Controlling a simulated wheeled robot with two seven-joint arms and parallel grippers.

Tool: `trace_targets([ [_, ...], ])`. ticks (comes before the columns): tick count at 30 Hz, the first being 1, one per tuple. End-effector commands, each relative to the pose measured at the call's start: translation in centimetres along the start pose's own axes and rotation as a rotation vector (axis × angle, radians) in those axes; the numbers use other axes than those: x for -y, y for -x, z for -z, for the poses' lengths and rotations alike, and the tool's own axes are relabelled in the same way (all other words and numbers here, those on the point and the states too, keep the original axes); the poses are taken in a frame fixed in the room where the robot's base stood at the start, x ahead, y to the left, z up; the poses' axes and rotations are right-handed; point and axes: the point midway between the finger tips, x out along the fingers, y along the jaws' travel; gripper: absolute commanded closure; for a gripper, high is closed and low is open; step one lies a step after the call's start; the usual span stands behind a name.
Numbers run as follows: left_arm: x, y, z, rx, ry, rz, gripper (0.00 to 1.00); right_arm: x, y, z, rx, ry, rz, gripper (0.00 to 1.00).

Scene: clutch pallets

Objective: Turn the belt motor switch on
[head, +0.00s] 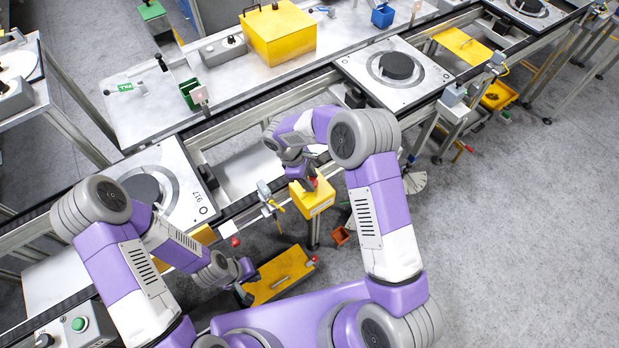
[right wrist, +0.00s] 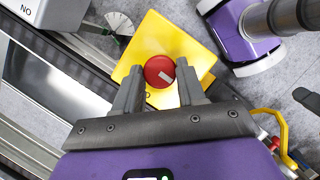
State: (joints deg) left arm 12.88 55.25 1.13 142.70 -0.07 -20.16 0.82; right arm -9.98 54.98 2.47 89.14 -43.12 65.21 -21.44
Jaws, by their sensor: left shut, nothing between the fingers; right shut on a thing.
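A yellow box (head: 322,202) stands on a post in front of the conveyor. Its round red knob (right wrist: 158,72), with a pale mark on it, shows from above in the right wrist view. I take this knob to be the belt motor switch. My right gripper (head: 308,184) reaches down over the box and is shut on the red knob, one finger on either side; it also shows in the right wrist view (right wrist: 158,85). My left gripper (head: 246,292) is shut and empty, low beside a yellow panel (head: 282,274). The wrist partly hides the knob in the head view.
The conveyor carries pallets with dark discs (head: 397,66). A lever with a red ball (head: 236,242) is between my arms. A grey box with a green button (head: 79,324) stands at lower left. Open floor (head: 520,220) lies to the right.

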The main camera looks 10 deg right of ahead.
Motion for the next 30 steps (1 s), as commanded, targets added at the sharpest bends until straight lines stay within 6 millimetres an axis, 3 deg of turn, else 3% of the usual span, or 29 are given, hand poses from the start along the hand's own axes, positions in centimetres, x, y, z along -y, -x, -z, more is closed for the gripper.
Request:
trace_targets([
  [11,0.3,-0.8,0.0,0.000,0.000,0.000,1.00,-0.2,0.0,0.0,-0.001,-0.189,0.077,0.91],
  [30,0.7,-1.8,0.1,0.000,0.000,0.000,1.00,-0.7,0.0,-0.2,-0.001,-0.747,0.308,0.91],
])
